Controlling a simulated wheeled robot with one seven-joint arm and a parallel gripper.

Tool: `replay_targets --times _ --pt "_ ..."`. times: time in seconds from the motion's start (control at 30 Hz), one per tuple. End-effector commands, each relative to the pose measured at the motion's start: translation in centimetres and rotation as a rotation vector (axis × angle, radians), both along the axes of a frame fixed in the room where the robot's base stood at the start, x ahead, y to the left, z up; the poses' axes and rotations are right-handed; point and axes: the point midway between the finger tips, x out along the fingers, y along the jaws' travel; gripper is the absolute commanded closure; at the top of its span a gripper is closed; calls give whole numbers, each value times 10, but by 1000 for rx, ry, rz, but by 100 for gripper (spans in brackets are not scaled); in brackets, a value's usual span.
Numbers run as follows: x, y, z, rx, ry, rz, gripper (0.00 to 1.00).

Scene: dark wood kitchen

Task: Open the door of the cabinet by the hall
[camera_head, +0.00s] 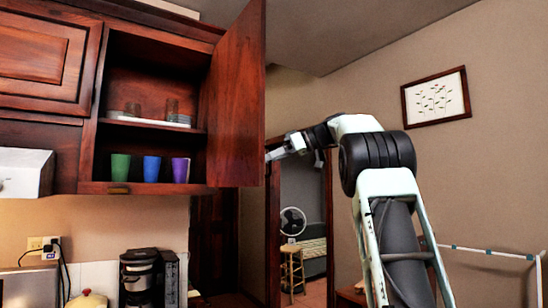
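The upper cabinet (93,155) hangs on the left, at the end of the run nearest the hall. Its dark wood door (236,95) is hinged on the right and stands wide open, sticking out from the cabinet front. Inside, green, blue and purple cups stand on the bottom, with glasses and stacked dishes on the shelf above. My gripper (274,154) is to the right of the door, close to its lower free edge. The fingertips are tiny or partly hidden by the door, so I cannot tell if they touch it or whether they are open.
A closed cabinet (45,62) is on the left. Below are a coffee maker (140,275), a yellowish lidded pot (86,299) and a white box-like object (25,172). A doorway shows a stool (292,268) and fan (293,221). A framed picture (436,98) hangs on the right wall.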

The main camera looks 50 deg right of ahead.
Motion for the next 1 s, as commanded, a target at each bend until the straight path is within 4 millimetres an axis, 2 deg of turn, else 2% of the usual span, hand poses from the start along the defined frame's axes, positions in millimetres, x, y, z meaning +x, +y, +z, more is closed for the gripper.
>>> replay_targets --times 0.23,0.37,0.47,1.0 --pt "-2 -1 0 0 2 -1 68" --pt "-10 -6 3 -1 2 -3 68" --pt "-23 -14 9 -3 2 -5 68" --pt "-120 -67 58 -1 2 -3 68"
